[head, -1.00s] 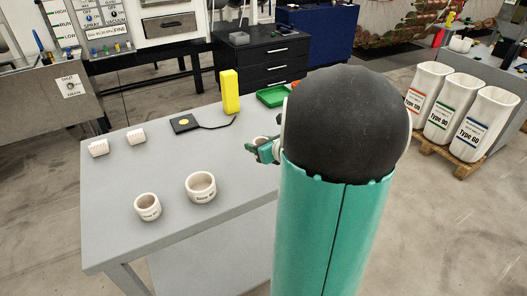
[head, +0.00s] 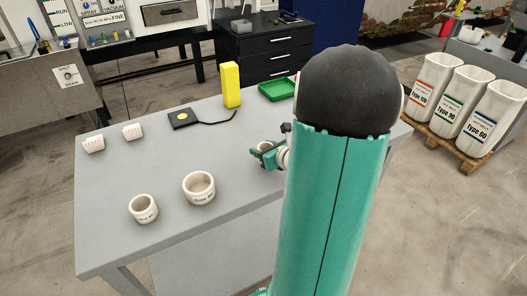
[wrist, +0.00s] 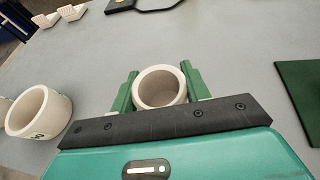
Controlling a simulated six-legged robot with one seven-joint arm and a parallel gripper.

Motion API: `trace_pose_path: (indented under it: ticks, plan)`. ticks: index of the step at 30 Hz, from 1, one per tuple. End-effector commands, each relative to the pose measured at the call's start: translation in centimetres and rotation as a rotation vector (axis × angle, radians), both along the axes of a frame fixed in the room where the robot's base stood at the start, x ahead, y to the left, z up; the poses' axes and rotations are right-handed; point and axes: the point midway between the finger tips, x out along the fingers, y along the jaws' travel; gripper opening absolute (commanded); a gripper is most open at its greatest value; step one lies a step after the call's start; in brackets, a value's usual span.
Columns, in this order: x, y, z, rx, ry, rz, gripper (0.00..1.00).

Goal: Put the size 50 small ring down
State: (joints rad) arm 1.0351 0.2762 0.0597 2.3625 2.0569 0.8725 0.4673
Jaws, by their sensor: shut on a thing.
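My gripper (wrist: 159,92) has its green fingers shut on a small off-white ring (wrist: 139,88), one finger on each side, with the ring's round opening facing the wrist camera. In the head view my gripper (head: 266,153) is over the right part of the grey table (head: 240,225). The held ring is mostly hidden there by the fingers, and its label cannot be read. I cannot tell whether the ring touches the table top.
A larger ring (head: 199,188) and a smaller ring (head: 143,208) stand left of my gripper. Behind are two ribbed white blocks (head: 93,144), a black pad (head: 184,119), a yellow block (head: 231,85) and a green tray (head: 279,89). Table around the gripper is clear.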

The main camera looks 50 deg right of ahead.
Motion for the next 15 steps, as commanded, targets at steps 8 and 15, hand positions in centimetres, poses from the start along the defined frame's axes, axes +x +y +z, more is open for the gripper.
trace_pose_path:
  ticks: [8,15]
  plan:
    - [-0.8,0.1,-2.4,0.002,0.003,-0.006,0.24]
    - [-0.8,0.1,-2.6,0.004,0.003,-0.006,0.24]
